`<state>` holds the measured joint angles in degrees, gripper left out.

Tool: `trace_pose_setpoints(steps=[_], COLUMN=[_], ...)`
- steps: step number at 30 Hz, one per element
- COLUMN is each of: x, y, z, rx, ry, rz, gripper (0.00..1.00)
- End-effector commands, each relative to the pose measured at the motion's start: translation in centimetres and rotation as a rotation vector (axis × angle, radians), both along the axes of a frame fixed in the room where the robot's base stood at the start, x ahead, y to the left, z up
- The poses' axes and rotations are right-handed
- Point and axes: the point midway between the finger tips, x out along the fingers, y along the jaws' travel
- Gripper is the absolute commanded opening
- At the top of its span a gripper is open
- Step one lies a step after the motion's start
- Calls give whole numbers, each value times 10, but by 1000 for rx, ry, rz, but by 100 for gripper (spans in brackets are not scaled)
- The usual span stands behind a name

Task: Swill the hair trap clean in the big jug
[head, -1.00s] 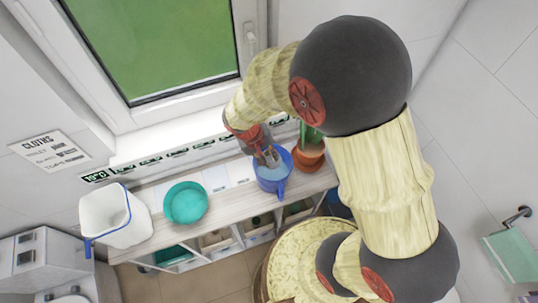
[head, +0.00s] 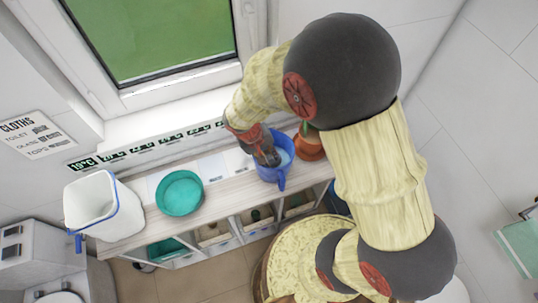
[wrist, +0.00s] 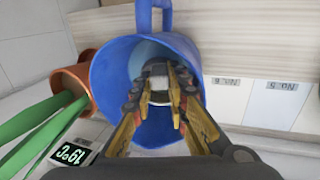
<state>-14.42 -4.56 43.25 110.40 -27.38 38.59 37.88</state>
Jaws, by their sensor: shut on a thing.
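The big blue jug (head: 283,160) stands on the shelf top under the window, its handle toward me. In the wrist view the jug (wrist: 104,80) fills the middle, its handle at the top. My gripper (head: 270,158) points down into the jug's mouth. In the wrist view my gripper (wrist: 160,88) is shut on a small pale piece, the hair trap (wrist: 158,82), inside the rim. The fingers hide most of the hair trap. The jug's inside looks paler blue, but I cannot tell where the water surface lies.
A terracotta pot (head: 310,147) with a green plant stands close right of the jug. A teal bowl (head: 180,193) and a white bucket (head: 103,203) with blue trim stand to the left. Bare shelf top (head: 228,192) lies between bowl and jug. The window wall is close behind.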

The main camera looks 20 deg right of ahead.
Motion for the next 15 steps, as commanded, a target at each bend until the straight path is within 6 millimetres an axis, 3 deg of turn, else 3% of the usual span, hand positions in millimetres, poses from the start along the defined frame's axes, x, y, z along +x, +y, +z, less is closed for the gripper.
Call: trace_pose_setpoints(steps=[15], x=[0], y=[0], z=[-50], rx=[0], ry=[0], rz=[1], gripper=[0])
